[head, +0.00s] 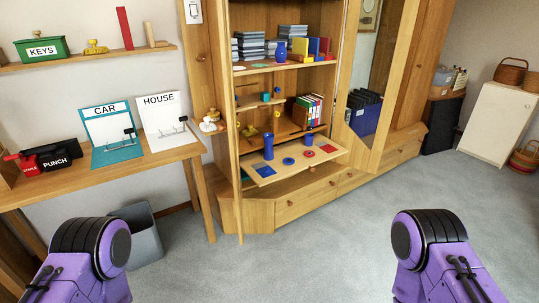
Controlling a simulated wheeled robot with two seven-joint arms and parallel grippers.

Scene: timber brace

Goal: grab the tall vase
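A tall, narrow blue vase (268,146) stands upright at the left of a light wooden fold-out board (288,175) in the open cabinet. A shorter blue vessel (310,138) stands further back on the board. A rounder blue vase (281,50) stands on an upper cabinet shelf. My two purple arms show at the bottom left and bottom right, well short of the cabinet. Neither gripper shows, so I cannot see what they hold.
Flat blue and red pieces lie on the board. An open cabinet door edge (232,150) stands left of it. A desk (150,165) with signs and a grey bin (140,236) are at the left. The carpet (320,250) before the cabinet is clear.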

